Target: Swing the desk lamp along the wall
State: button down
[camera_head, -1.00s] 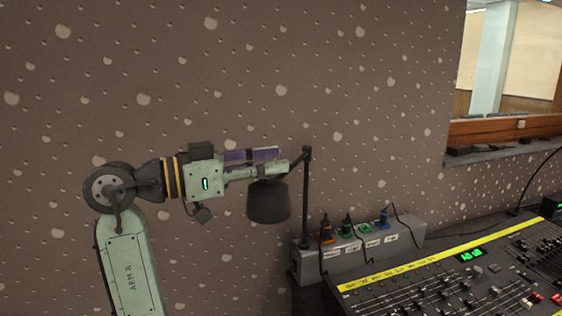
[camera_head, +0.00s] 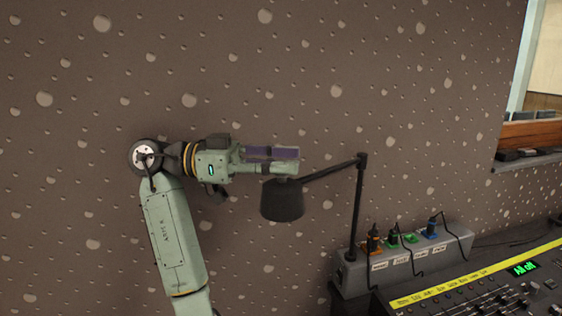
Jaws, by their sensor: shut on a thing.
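The black desk lamp has a dark shade (camera_head: 283,200) hanging at the left end of its thin arm (camera_head: 330,172). The arm runs right to the top of an upright post (camera_head: 357,210), which stands at the left end of a grey power strip box. My gripper (camera_head: 286,160) reaches in from the left, just above the shade. It is shut on the lamp at its shade end. The fingers partly hide the exact place of contact.
The grey box (camera_head: 352,278) carries several coloured plugs (camera_head: 392,238) with cables. A mixing desk (camera_head: 480,295) with faders and a display reading "All off" fills the lower right. A dimpled wall (camera_head: 150,60) lies behind; a window ledge (camera_head: 530,160) is at right.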

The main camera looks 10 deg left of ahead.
dwell(0.4)
jog(key=c, duration=1.3)
grip_release()
jog(key=shift+r, duration=0.1)
notch_tip(320, 180, up, 10)
jog(key=shift+f, duration=0.1)
jog(key=shift+c, duration=0.3)
